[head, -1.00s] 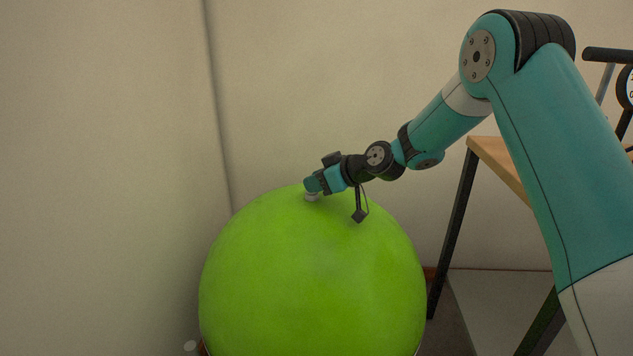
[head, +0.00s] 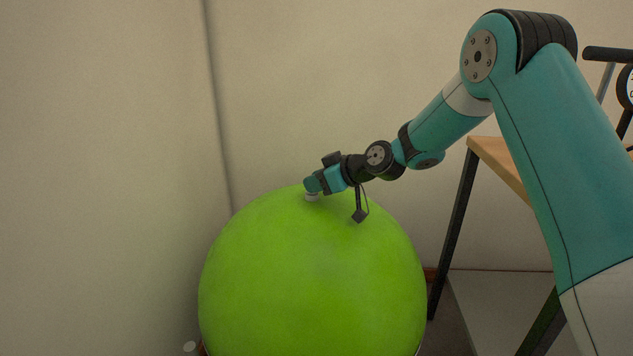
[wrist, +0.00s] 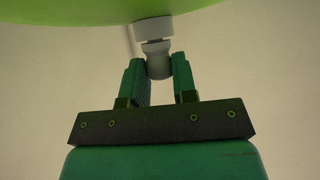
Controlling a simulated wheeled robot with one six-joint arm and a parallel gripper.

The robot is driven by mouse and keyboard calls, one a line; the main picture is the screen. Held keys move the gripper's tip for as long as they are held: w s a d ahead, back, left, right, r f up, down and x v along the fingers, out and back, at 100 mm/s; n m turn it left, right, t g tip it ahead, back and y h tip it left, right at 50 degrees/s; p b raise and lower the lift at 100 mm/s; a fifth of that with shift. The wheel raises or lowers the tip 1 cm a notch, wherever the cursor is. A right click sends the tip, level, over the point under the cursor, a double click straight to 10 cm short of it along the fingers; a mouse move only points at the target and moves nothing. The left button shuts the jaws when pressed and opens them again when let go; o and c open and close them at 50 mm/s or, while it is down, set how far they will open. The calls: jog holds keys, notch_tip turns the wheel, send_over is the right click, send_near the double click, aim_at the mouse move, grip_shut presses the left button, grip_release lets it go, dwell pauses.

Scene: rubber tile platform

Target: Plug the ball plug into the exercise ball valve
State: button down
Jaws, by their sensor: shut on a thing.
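The large green exercise ball (head: 312,280) stands in front of me in the head view, its curved surface across the top of the wrist view (wrist: 60,12). A pale collar, apparently the valve (wrist: 152,28), sits on the ball; it shows small near the ball's top in the head view (head: 311,197). My gripper (wrist: 158,76) is shut on the grey ball plug (wrist: 157,62), with one finger on each side. The plug's narrower end meets the collar, in line with it. How far it is inside I cannot tell. My gripper (head: 312,186) hides the plug in the head view.
A wooden table (head: 490,155) with dark legs stands at the right, partly behind my arm. A dark handle (head: 607,55) and part of a gauge show at the right edge. Walls (head: 100,150) rise behind and left of the ball.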

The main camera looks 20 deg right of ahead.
dwell(0.8)
jog(key=c, duration=0.8)
grip_release()
jog(key=shift+s+d, duration=0.1)
jog(key=shift+v, duration=2.9)
